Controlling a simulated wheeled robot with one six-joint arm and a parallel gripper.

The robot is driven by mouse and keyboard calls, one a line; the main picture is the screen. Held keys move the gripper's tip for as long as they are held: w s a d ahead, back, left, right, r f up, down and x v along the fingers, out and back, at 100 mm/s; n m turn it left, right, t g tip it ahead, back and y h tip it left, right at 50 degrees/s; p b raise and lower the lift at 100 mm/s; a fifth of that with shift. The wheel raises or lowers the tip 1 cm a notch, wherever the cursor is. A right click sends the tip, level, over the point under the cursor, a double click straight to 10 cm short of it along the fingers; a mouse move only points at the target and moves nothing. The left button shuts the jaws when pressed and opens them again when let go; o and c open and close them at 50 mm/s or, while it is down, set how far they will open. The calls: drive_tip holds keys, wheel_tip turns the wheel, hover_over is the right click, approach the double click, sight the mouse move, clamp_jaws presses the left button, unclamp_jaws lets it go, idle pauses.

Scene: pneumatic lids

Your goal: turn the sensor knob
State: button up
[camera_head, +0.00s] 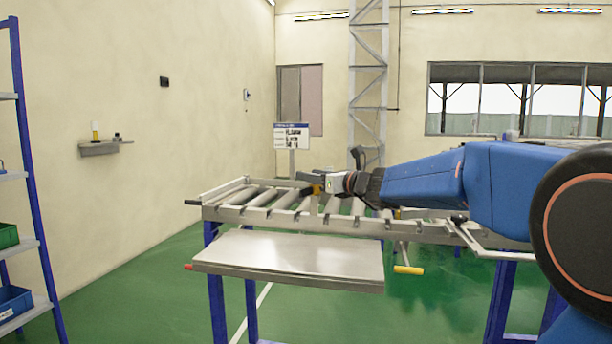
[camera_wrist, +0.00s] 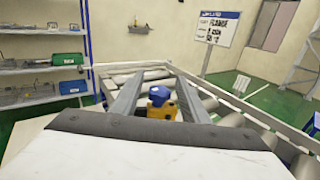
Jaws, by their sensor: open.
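A small sensor with a blue knob (camera_wrist: 158,92) on a yellow body (camera_wrist: 162,109) shows in the wrist view, at the conveyor. My gripper (camera_wrist: 154,76) is open, with one finger to the left of the knob and one to the right; I cannot tell whether either touches it. In the head view my gripper (camera_head: 308,184) reaches left over the roller conveyor (camera_head: 272,214). A small yellow patch shows beside the fingers there, and the knob itself cannot be made out.
A grey metal shelf plate (camera_head: 290,254) sits in front of the conveyor, with a yellow-handled bar (camera_head: 408,270) to its right. A sign board (camera_head: 291,136) stands behind. Blue-framed shelves (camera_head: 30,175) with bins are at the left. Green floor between is clear.

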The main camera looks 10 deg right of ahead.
drive_tip(key=x, duration=0.3)
clamp_jaws()
idle(0.3)
